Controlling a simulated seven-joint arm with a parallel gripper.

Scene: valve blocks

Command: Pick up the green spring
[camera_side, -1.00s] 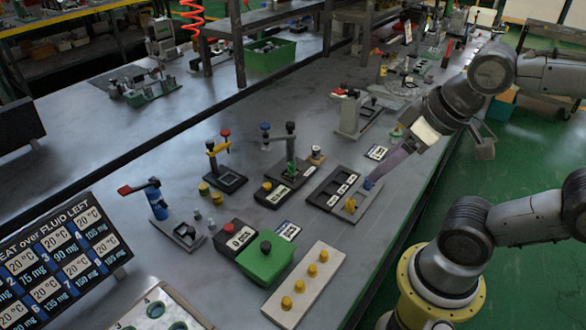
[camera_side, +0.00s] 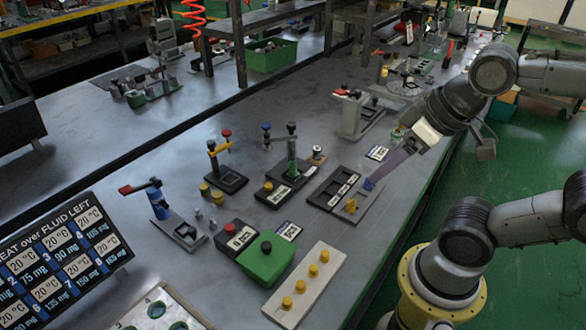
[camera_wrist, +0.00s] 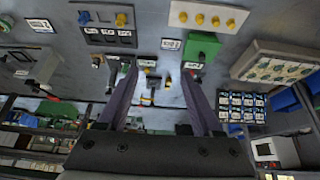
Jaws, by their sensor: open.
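The green spring (camera_side: 292,165) appears as an upright green piece under a black knob, on a black labelled block (camera_side: 280,191) in the middle of the table in the side view. I cannot make it out in the wrist view. My gripper (camera_wrist: 157,72) is open, with its two purple fingers apart over the table in the wrist view. In the side view its purple finger part (camera_side: 398,158) is to the right of the spring and apart from it. Nothing shows held between the fingers.
A green box (camera_side: 265,262) and white peg board (camera_side: 306,285) stand nearer.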

